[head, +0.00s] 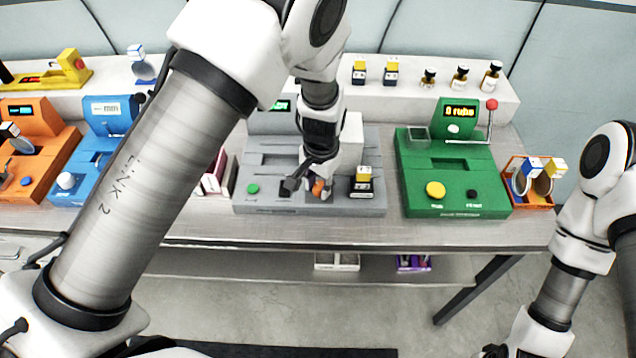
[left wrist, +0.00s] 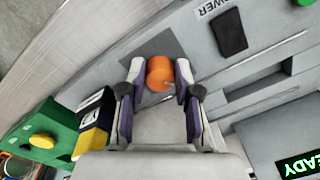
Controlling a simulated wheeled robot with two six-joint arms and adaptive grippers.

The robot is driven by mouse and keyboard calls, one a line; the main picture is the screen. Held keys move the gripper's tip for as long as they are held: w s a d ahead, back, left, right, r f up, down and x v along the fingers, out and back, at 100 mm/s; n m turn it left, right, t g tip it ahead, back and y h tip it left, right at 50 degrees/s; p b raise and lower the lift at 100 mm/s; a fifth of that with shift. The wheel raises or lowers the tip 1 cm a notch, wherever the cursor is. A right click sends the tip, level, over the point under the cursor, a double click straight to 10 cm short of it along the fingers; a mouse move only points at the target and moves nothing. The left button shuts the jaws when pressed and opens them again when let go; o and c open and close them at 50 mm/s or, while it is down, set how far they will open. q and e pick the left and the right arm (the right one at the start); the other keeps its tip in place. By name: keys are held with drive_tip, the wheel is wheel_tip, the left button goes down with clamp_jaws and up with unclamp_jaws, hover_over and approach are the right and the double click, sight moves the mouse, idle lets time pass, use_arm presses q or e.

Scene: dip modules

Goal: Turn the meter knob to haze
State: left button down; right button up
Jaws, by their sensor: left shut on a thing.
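The grey meter (head: 262,203) stands on the bench in the middle of the head view. Its orange knob (left wrist: 160,72) sits on a dark grey patch in the left wrist view, between the fingers of my left gripper (left wrist: 157,85). My left gripper is shut on the knob; it also shows in the head view (head: 310,186), pointing down at the meter's front panel. Any knob labels are hidden or too small to read. My right gripper (head: 495,350) is at the bottom edge of the head view, mostly cut off, and its fingers cannot be judged.
A black and yellow block (head: 362,183) is on the meter, right of the knob. A black power switch (left wrist: 229,32) is beside the knob. A green machine (head: 452,180) with a red-knobbed lever stands to the right, blue and orange machines to the left. Bottles line the back shelf.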

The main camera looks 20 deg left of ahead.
use_arm(q)
drive_tip(key=m+p, duration=0.5)
drive_tip(key=m, duration=0.1)
drive_tip(key=shift+a+r, duration=0.1)
drive_tip(key=m+p, duration=0.5)
drive_tip(key=shift+w+m+h, duration=0.1)
drive_tip(key=shift+m+h, duration=0.2)
drive_tip(key=shift+m, duration=0.1)
drive_tip(key=m, duration=0.1)
drive_tip(key=m+p, duration=0.1)
drive_tip(key=shift+f+m+p, duration=0.2)
drive_tip(key=shift+m+p, duration=0.1)
drive_tip(key=shift+f+m, duration=0.15)
drive_tip(key=shift+m, duration=1.45)
drive_tip(key=c, duration=1)
unclamp_jaws()
drive_tip(key=shift+c, duration=0.2)
drive_tip(key=shift+o, duration=1.1)
drive_tip(key=shift+w, duration=0.1)
